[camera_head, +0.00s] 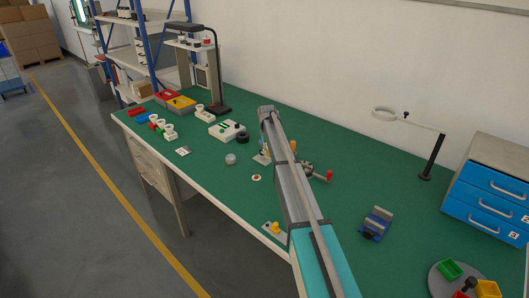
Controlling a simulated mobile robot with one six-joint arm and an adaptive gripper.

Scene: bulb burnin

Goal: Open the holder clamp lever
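My arm (288,172) reaches from the bottom of the head view up across the workbench. Its far joint is near the middle of the bench, and my gripper cannot be made out. A dark fixture (308,169) with a red-tipped lever (328,176) sits just right of my arm, partly hidden by it. An orange part (293,146) shows behind it. This may be the holder and its clamp lever, but it is too small to tell whether the clamp is open. A small pale-based stand (262,158) is just left of my arm.
The green bench top (345,190) has free room right of my arm. A blue vise-like block (376,223), a round grey tray (440,284), a blue drawer unit (494,190) and a magnifier lamp (428,160) stand right. Several cups, bins and a dark lamp (216,75) stand left.

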